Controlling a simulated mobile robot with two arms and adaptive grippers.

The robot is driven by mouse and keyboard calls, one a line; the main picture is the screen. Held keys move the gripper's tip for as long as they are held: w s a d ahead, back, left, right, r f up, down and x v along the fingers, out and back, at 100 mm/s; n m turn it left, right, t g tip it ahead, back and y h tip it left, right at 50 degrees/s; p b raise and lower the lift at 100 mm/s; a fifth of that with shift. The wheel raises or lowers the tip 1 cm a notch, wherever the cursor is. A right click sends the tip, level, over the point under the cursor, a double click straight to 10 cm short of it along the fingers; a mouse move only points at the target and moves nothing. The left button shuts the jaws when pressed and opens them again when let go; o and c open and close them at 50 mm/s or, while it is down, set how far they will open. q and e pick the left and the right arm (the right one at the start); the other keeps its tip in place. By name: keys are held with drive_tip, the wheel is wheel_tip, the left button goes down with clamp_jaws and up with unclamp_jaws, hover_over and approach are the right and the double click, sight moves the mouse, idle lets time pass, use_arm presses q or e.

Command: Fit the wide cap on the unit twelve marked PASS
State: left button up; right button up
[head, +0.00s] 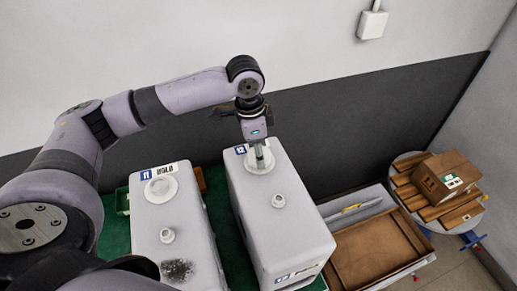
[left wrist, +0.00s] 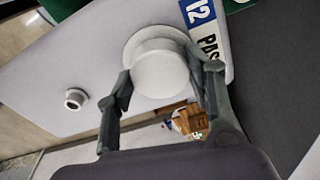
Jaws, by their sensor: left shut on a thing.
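The unit twelve (head: 275,215) is a white canister with a blue 12 tag (head: 240,150). In the left wrist view its label (left wrist: 205,30) reads 12 and PASS. My left gripper (head: 259,160) points down at the wide round collar at the unit's far end. In the left wrist view my left gripper (left wrist: 163,85) is shut on the white wide cap (left wrist: 160,70), one finger on each side. The cap lies over the wider collar (left wrist: 133,42), which shows around its far side. I cannot tell whether the cap is seated or just above. My right gripper is out of view.
Unit eleven (head: 180,230), with a different word on its label (head: 160,171), stands to the left, with a dark smudge on top. Small necks (head: 278,201) rise from both units. To the right are a wooden tray (head: 378,250) and a round stand with a cardboard box (head: 445,178).

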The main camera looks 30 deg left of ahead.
use_arm(q)
drive_tip(key=o, duration=0.9)
drive_tip(key=shift+o, duration=0.2)
drive_tip(key=o, duration=0.4)
drive_tip(key=shift+c, duration=0.2)
drive_tip(key=shift+r, duration=0.1)
wheel_tip(320, 180, up, 9)
idle(0.5)
idle(0.5)
